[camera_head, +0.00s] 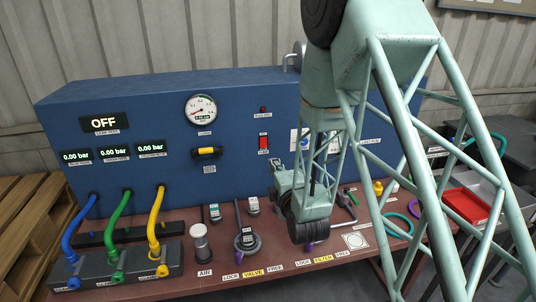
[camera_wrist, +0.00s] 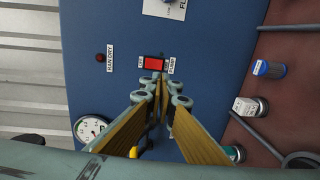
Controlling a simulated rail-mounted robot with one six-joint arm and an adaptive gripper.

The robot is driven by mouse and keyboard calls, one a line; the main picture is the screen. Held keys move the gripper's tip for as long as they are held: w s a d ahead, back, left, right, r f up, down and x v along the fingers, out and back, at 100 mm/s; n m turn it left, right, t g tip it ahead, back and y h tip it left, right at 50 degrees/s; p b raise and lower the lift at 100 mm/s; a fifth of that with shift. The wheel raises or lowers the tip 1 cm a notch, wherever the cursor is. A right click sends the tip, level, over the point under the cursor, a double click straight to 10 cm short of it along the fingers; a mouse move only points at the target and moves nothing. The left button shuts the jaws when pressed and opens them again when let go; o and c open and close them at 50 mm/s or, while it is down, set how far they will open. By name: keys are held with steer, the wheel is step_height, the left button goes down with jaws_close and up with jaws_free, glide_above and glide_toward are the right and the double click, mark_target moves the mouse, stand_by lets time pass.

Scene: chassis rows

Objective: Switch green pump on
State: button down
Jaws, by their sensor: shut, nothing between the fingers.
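A red rocker switch (camera_head: 263,143) sits on the blue upright panel, right of centre; it also shows in the wrist view (camera_wrist: 153,64). Its small labels are hard to read, and its position is unclear. The green hose (camera_head: 118,215) runs between the blue and yellow hoses into a dark block. Above them, the middle display (camera_head: 115,153) reads 0.00 bar. My gripper (camera_wrist: 150,77) is shut and empty in the wrist view, its tips overlapping the switch's lower picture edge. I cannot tell whether they touch it. In the head view my arm obscures the fingertips.
A round gauge (camera_head: 201,109), an OFF display (camera_head: 104,123) and a black-and-yellow handle (camera_head: 207,152) are on the panel. A valve lever (camera_head: 247,241) and several small parts stand on the red-brown bench. A red tray (camera_head: 466,206) is at the right.

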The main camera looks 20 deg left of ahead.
steer(key=shift+w, duration=0.1)
steer(key=shift+x, duration=6.9)
steer(key=shift+f+b, duration=0.25)
steer(key=shift+b, duration=0.15)
steer(key=b, duration=0.3)
steer(key=shift+w+a+f+t, duration=0.1)
steer(key=shift+w+a+t, duration=0.1)
steer(key=shift+w+t, duration=0.1)
steer(key=shift+s+d, duration=0.1)
steer(key=shift+s, duration=0.05)
steer(key=b, duration=0.2)
glide_toward(264, 147)
steer(key=s+d+f, duration=0.2)
steer(key=s+d, duration=0.1)
steer(key=s, duration=0.2)
steer(key=shift+d, duration=0.3)
